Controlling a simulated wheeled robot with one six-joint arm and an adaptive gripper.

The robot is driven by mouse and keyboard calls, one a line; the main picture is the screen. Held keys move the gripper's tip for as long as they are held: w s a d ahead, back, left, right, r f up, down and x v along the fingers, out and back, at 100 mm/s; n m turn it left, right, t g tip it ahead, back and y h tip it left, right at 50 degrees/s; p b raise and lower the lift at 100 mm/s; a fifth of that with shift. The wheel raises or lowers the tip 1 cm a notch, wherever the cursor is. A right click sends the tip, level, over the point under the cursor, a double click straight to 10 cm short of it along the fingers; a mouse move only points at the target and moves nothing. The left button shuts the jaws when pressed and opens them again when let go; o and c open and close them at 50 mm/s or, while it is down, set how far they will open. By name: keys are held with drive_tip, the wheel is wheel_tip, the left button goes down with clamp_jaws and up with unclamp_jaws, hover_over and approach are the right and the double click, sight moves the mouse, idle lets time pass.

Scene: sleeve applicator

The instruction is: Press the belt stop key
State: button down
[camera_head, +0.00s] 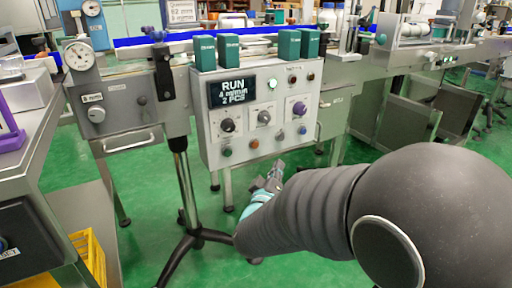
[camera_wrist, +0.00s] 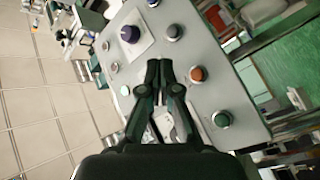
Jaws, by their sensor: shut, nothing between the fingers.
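The grey control panel (camera_head: 212,140) has a bottom row of keys: dark green (camera_head: 226,152), orange-red (camera_head: 254,143), grey (camera_head: 279,136) and blue (camera_head: 302,130). No label reads clearly, so I cannot tell from lettering which key is belt stop. The wrist view shows the orange-red key (camera_wrist: 197,74) right of my fingertips, the green key (camera_wrist: 221,119) lower right and the grey key (camera_wrist: 173,32) above. My gripper (camera_head: 279,167) is shut and empty, in front of the panel's lower edge in the head view. In the wrist view its fingertips (camera_wrist: 159,66) appear apart from these keys.
The panel's display (camera_head: 231,92) reads RUN, with a lit green lamp (camera_head: 272,86) beside it. Knobs include a purple one (camera_head: 299,108). Green boxes (camera_head: 288,46) stand above. A tripod stand (camera_head: 181,180) is left, and a conveyor runs behind.

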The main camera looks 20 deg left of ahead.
drive_tip(key=shift+w+a+p, duration=0.35)
drive_tip(key=shift+w+a, duration=1.1)
drive_tip(key=shift+a, duration=0.25)
drive_tip(key=shift+w+a+p, duration=0.3)
drive_tip(key=shift+w+a, duration=1.15)
drive_tip(key=shift+a, duration=0.2)
drive_tip(key=shift+a, duration=0.1)
drive_tip(key=shift+w+a, duration=0.25)
drive_tip(key=shift+w+a+p, duration=0.25)
drive_tip(key=shift+a+p, duration=0.05)
drive_tip(key=shift+p, duration=0.05)
drive_tip(key=shift+d, duration=0.1)
drive_tip(key=shift+s+d, duration=0.55)
idle(0.4)
drive_tip(key=shift+s+d+b, duration=0.3)
drive_tip(key=shift+s+d, duration=1.3)
drive_tip(key=shift+d, duration=0.3)
